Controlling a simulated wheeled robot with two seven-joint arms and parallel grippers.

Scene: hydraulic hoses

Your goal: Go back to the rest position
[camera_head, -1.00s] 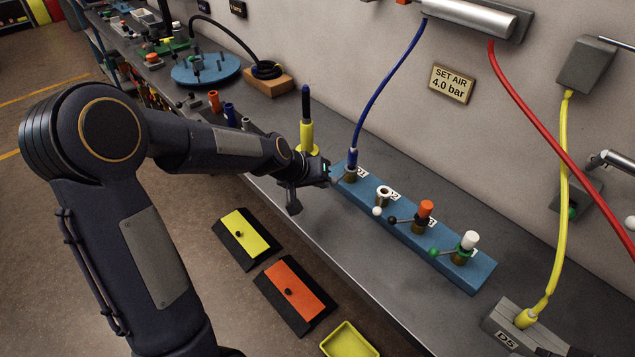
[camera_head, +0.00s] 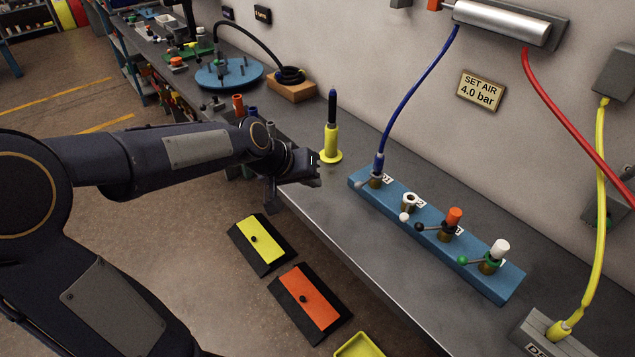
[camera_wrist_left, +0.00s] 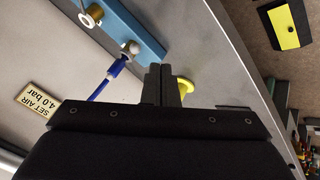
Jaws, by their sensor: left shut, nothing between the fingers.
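My left gripper (camera_head: 312,168) is at the bench's front edge, shut and empty, left of the blue manifold block and near the yellow stand. In the left wrist view its two fingers (camera_wrist_left: 160,84) are together with nothing between them. The blue manifold block (camera_head: 406,220) lies on the bench with several ports. A blue hose (camera_head: 413,91) ends upright at its leftmost port and also shows in the left wrist view (camera_wrist_left: 106,82). My right gripper is not in view.
A yellow stand with a dark-tipped rod (camera_head: 331,140) stands just beyond my left gripper. A yellow panel (camera_head: 262,240), an orange panel (camera_head: 305,288) and a yellow tray (camera_head: 359,346) are below the bench edge. Red (camera_head: 560,105) and yellow (camera_head: 599,210) hoses hang at right.

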